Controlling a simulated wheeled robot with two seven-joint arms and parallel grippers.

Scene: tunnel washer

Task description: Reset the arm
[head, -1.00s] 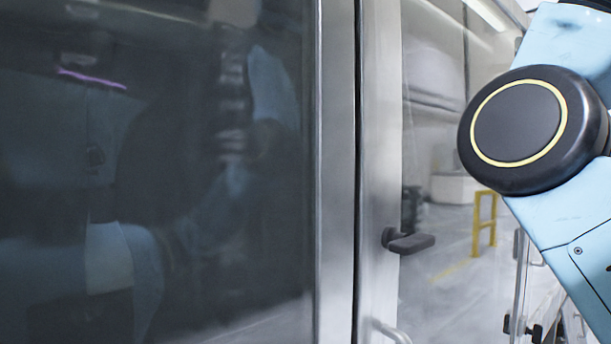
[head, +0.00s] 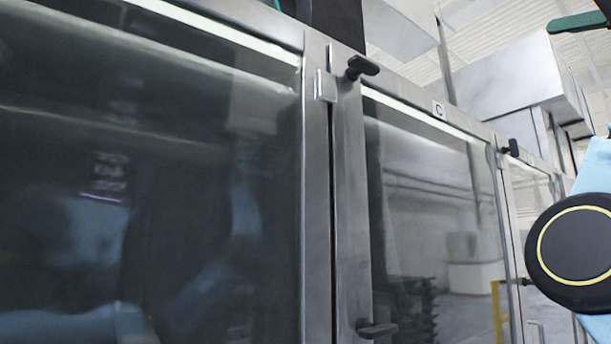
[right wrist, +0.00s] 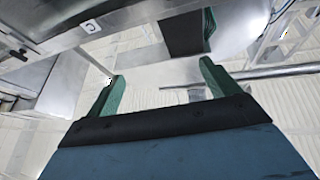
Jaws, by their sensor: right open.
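My right gripper (right wrist: 160,88) shows in the right wrist view with its two green fingers wide apart and nothing between them. In the head view a green finger of the right gripper (head: 577,22) shows at the top right corner, high above the arm's round joint. The arm is raised beside the washer's doors. My left gripper is not in view.
Metal-framed glass doors (head: 312,180) of the washer fill the left and middle, with black latch handles (head: 362,67). A "C" label (head: 439,109) marks the frame. In the wrist view a pipe (right wrist: 275,72) runs behind the fingers.

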